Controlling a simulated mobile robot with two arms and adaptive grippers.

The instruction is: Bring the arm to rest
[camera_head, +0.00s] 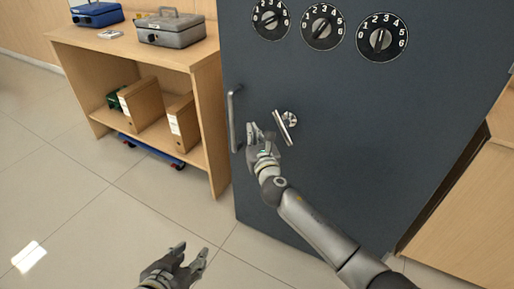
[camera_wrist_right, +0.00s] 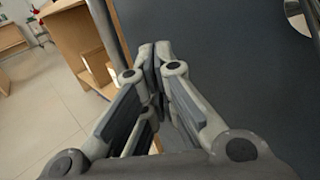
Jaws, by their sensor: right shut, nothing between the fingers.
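My right arm reaches up from the lower right in the head view. Its gripper (camera_head: 260,135) is in front of the dark grey safe door (camera_head: 350,140), between the vertical bar handle (camera_head: 233,120) and the small lever handle (camera_head: 286,128). In the right wrist view the gripper's fingers (camera_wrist_right: 155,55) are closed together with nothing between them. Whether it touches the door or a handle cannot be told. My left gripper (camera_head: 192,250) is low at the bottom of the head view, over the floor, with its fingers apart and empty.
Three numbered dials (camera_head: 321,27) sit at the top of the door. A wooden shelf unit (camera_head: 210,115) stands left of it, with a blue box (camera_head: 97,14) and a grey cash box (camera_head: 171,29) on top. Tiled floor (camera_head: 60,220) is clear at lower left.

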